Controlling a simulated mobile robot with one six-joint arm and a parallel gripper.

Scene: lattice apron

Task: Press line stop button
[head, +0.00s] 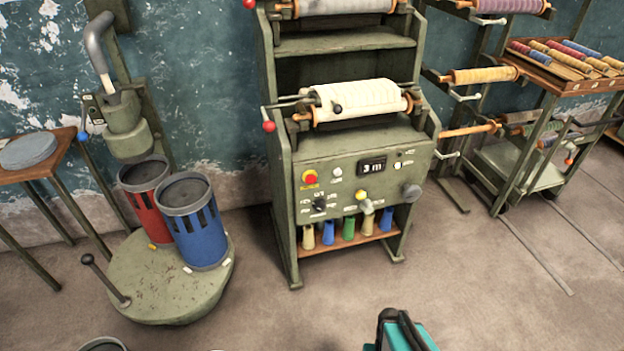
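Nothing covers the red button. My gripper's fingertips are not visible in the head view.
Red and blue cans (200,232) stand on a round green base (150,295) with a lever at left. A spool rack (505,190) stands at right. A teal and black part (410,335) shows at the bottom edge. Floor before the machine is mostly clear.

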